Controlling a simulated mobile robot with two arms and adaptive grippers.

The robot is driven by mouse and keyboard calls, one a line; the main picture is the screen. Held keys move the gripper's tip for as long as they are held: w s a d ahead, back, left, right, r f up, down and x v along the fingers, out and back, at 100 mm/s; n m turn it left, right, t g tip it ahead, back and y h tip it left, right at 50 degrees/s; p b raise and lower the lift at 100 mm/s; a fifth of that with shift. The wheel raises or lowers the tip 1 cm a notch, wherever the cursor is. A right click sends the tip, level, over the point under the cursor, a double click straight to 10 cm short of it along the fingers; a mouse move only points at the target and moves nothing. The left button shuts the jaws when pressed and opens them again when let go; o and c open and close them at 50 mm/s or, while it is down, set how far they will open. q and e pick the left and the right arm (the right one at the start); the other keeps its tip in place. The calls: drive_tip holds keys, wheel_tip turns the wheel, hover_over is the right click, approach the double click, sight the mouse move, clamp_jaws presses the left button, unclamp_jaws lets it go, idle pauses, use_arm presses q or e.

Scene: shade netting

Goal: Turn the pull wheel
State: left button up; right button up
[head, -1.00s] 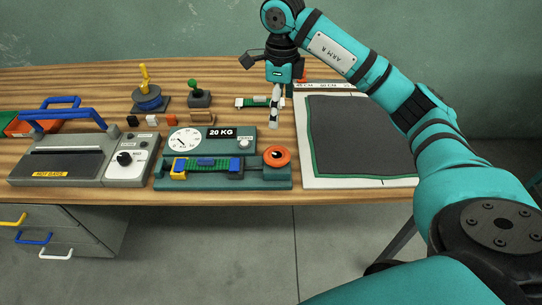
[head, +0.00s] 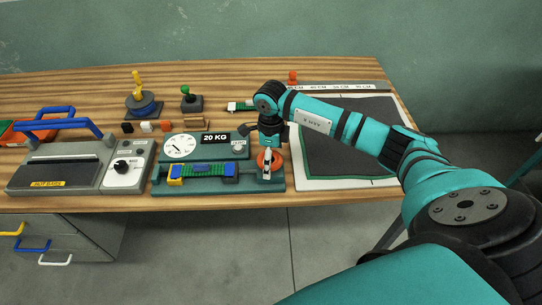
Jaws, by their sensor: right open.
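The pull wheel (head: 277,162) is an orange disc at the right end of the green pull tester (head: 225,187) on the wooden bench. A green strip with a yellow clamp (head: 207,170) lies along the tester to its left. My right gripper (head: 267,172) points down directly over the wheel and hides its middle. Its jaws are open, with the fingertips at or just above the wheel; I cannot tell whether they touch it. My left gripper is out of view.
A dial gauge (head: 179,146) and a 20 KG sign (head: 215,138) stand behind the strip. A grey heat sealer (head: 65,165) with a blue handle is at left. A dark netting sheet (head: 350,150) lies on a white board at right. Small items stand behind the tester.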

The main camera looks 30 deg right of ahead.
drive_tip(key=shift+f, duration=0.35)
drive_tip(key=c, duration=1.1)
drive_tip(key=shift+m+b, duration=0.45)
drive_tip(key=shift+m, duration=0.05)
drive_tip(key=shift+c, duration=0.2)
drive_tip(key=shift+m+b, duration=0.3)
drive_tip(key=shift+m, duration=0.5)
drive_tip(key=shift+r, duration=0.1)
drive_tip(key=o, duration=1.1)
drive_tip(key=shift+o, duration=0.2)
